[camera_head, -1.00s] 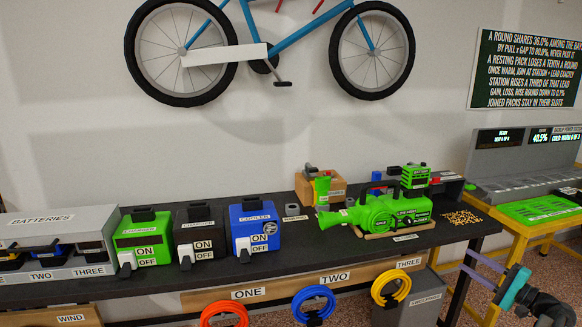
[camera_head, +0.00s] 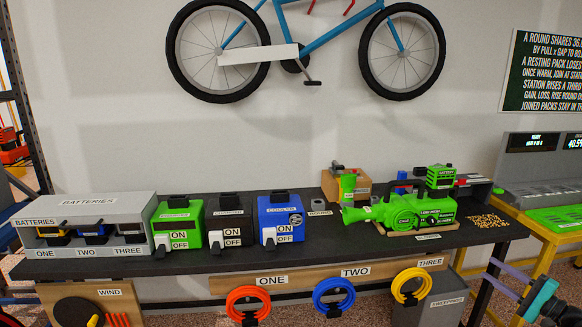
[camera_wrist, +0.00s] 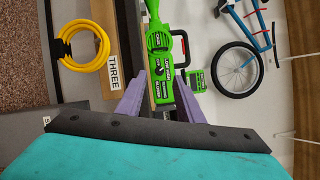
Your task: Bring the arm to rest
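My gripper (camera_head: 488,270) is at the lower right of the head view, in front of the bench's right end. Its two purple fingers are apart with nothing seen between them. In the wrist view my gripper (camera_wrist: 160,82) shows the same spread fingers. Beyond them, apart from them, is the green blower (camera_wrist: 162,68). In the head view the green blower (camera_head: 408,214) sits on a wooden base on the black bench (camera_head: 330,232).
A grey battery rack (camera_head: 97,206) stands at the left, beside green, black and blue boxes. Orange, blue and yellow coils (camera_head: 411,286) hang along the bench front. A yellow-framed table (camera_head: 548,238) with a grey station is at the right. A bicycle (camera_head: 300,50) hangs on the wall.

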